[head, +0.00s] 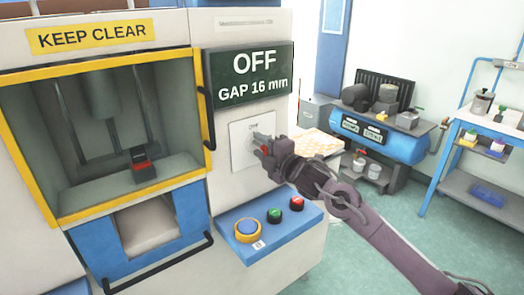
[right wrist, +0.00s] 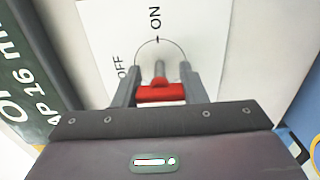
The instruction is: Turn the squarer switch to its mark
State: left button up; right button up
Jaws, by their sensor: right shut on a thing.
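The squarer switch has a red handle (right wrist: 161,93) and a grey stem on a white plate (right wrist: 205,30) marked ON and OFF along an arc. In the right wrist view the stem points roughly toward the small mark by ON. My right gripper (head: 262,146) is shut on the red handle, with one finger on each side of it. In the head view the gripper mostly hides the switch in front of the white plate (head: 240,140). The machine's dark sign (head: 250,75) reads OFF, GAP 16 mm. My left gripper is not in view.
Below the switch, a blue panel (head: 228,222) carries blue, green and red buttons. A yellow-framed opening (head: 100,60) with a press inside is at the left. A black handle bar (head: 207,118) stands near the sign. A blue compressor (head: 385,140) and a side table are behind at right.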

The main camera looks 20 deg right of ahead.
dwell(0.4)
jog(key=o, duration=1)
jog(key=b+v, duration=0.1)
jog(key=v, duration=0.6)
jog(key=shift+s+b, duration=0.3)
jog(key=shift+s, duration=0.05)
jog(key=shift+d, duration=0.1)
